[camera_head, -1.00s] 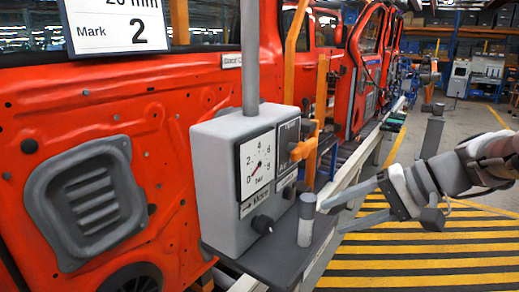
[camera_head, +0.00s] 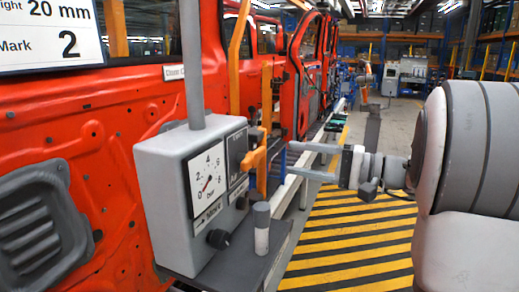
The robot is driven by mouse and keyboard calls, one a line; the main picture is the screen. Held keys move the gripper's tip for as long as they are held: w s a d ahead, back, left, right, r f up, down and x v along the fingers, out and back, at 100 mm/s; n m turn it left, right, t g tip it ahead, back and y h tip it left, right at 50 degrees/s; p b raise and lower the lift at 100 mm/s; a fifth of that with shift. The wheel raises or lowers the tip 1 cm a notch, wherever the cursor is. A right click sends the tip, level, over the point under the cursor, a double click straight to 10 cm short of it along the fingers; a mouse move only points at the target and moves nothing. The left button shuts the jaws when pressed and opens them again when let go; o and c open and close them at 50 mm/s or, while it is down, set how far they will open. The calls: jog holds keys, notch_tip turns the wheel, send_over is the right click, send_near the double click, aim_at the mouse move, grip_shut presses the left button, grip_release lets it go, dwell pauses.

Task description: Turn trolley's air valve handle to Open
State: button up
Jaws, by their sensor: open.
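The orange air valve handle (camera_head: 256,157) sits on the right-hand face of the trolley's grey box (camera_head: 158,171). It is a bar sticking out toward the right, beside a dark panel (camera_head: 237,152) with small lettering that I cannot read. My gripper (camera_head: 290,158) is open, with its two pale grey fingers one above the other, pointing left at the handle. The fingertips look just to the right of the handle; I cannot tell whether they touch it. Nothing shows between the fingers.
A pressure gauge (camera_head: 207,181) and black knob (camera_head: 217,238) are on the box. A grey cylinder (camera_head: 262,229) stands on the dark shelf (camera_head: 235,262) below the handle. Red car bodies (camera_head: 100,120) line the left. Yellow-striped floor (camera_head: 350,245) lies open to the right.

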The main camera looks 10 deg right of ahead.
aim_at(263, 153)
jog(key=p+x, duration=0.1)
jog(key=x, duration=0.8)
jog(key=shift+w+a+p, duration=0.15)
jog(key=shift+a+p, duration=0.05)
jog(key=shift+p, duration=0.15)
grip_shut()
